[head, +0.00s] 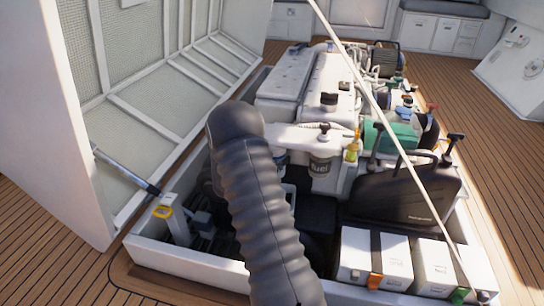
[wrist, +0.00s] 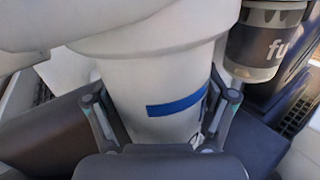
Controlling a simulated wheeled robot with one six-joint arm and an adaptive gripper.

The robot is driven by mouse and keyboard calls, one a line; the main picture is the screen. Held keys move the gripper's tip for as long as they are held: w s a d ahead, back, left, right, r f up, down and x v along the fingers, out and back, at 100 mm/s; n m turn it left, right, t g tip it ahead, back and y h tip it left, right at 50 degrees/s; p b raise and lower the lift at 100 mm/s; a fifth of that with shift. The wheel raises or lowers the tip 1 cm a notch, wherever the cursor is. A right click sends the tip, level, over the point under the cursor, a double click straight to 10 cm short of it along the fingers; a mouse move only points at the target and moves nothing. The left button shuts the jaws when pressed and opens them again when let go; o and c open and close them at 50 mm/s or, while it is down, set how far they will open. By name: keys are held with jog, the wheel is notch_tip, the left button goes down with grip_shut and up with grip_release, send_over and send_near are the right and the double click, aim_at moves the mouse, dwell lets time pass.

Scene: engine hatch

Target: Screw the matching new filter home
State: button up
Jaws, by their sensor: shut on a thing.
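A white filter with a blue stripe (wrist: 135,95) is upright between the two fingers of my gripper (wrist: 160,100) in the wrist view. The gripper is shut on its sides. The filter's top meets or lies just under a white housing (wrist: 130,28); I cannot tell whether the thread is engaged. The fingers reach in from below and hold its lower body. In the head view my dark sleeved arm hides the gripper and the held filter.
A second filter with a dark label reading "fu" (wrist: 268,42) hangs close to the right finger. It also shows in the head view (head: 320,165). A black container (head: 408,195) and white battery boxes (head: 375,257) stand at right. The hatch rim (head: 180,262) borders the bay.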

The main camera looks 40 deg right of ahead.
jog(key=shift+s+d+f+g, duration=0.15)
jog(key=shift+s+d+g, duration=0.15)
jog(key=shift+s, duration=0.4)
jog(key=n+t+b, duration=0.1)
jog(key=t, duration=0.2)
jog(key=shift+n+y, duration=0.3)
jog(key=shift+w+n+t, duration=0.15)
jog(key=shift+n+t, duration=0.25)
jog(key=shift+t, duration=0.1)
jog(key=o, duration=1.5)
jog(key=shift+o, duration=0.6)
jog(key=shift+a, duration=0.35)
jog(key=v, duration=1.1)
jog(key=shift+a+r, duration=0.25)
jog(key=shift+a, duration=0.05)
